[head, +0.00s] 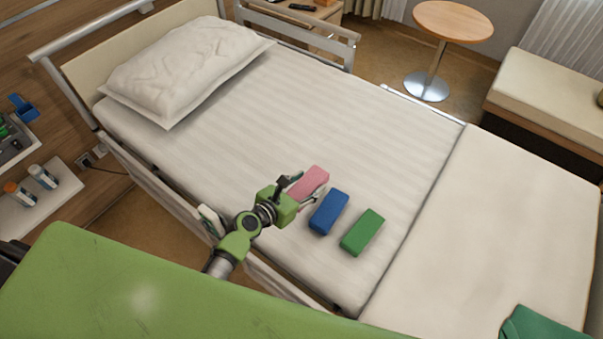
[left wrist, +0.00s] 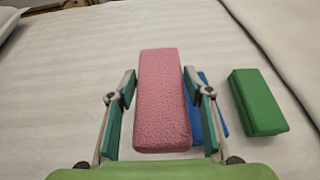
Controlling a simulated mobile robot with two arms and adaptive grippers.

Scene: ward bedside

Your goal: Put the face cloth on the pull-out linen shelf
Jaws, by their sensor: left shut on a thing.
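Three block-shaped pieces lie in a row on the bed: a pink one (head: 311,181), a blue one (head: 329,212) and a green one (head: 362,232). I cannot tell for sure which is the face cloth. My left gripper (head: 305,190) is shut on the pink piece. In the left wrist view the rough-surfaced pink piece (left wrist: 162,100) lies between the fingers. The blue piece (left wrist: 207,105) is partly hidden by the right finger, and the green piece (left wrist: 257,102) lies further right. I cannot make out the pull-out linen shelf. My right gripper is not in view.
The bed (head: 240,110) has a pillow (head: 187,68) at its head end and rails along its sides. A flat pale surface (head: 510,200) adjoins it on the right, mostly bare, with a dark green cloth (head: 540,325) at its near edge. A round table (head: 452,20) stands behind.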

